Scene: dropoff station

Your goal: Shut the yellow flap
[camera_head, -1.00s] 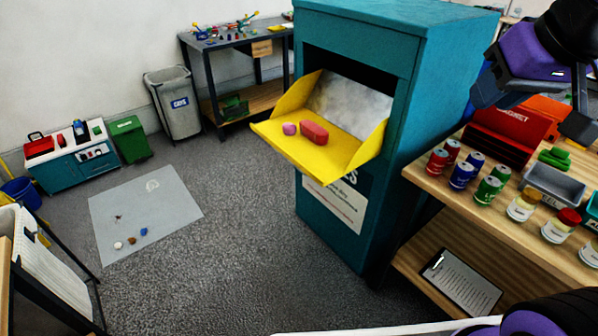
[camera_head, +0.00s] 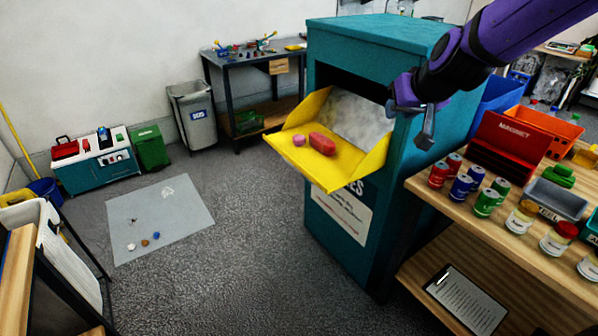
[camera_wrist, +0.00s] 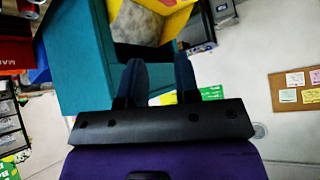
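The yellow flap (camera_head: 350,175) hangs open at the front of the teal drop-off bin (camera_head: 385,42), tilted out with its side walls showing. A red block (camera_head: 322,144) and a smaller pink piece (camera_head: 299,140) lie on it. My gripper (camera_head: 411,118) is at the right of the bin's opening, in front of its right side in the picture, and apart from the flap as far as I can tell. In the wrist view, my gripper (camera_wrist: 161,72) has its two fingers apart with nothing between them. Part of the flap (camera_wrist: 177,20) shows beyond them at the top.
A wooden table (camera_head: 475,238) at the right holds several cans, a red box (camera_head: 508,138) and trays, close beside the bin. A grey mat (camera_head: 185,205) with small items lies on the floor at left. Floor in front of the bin is clear.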

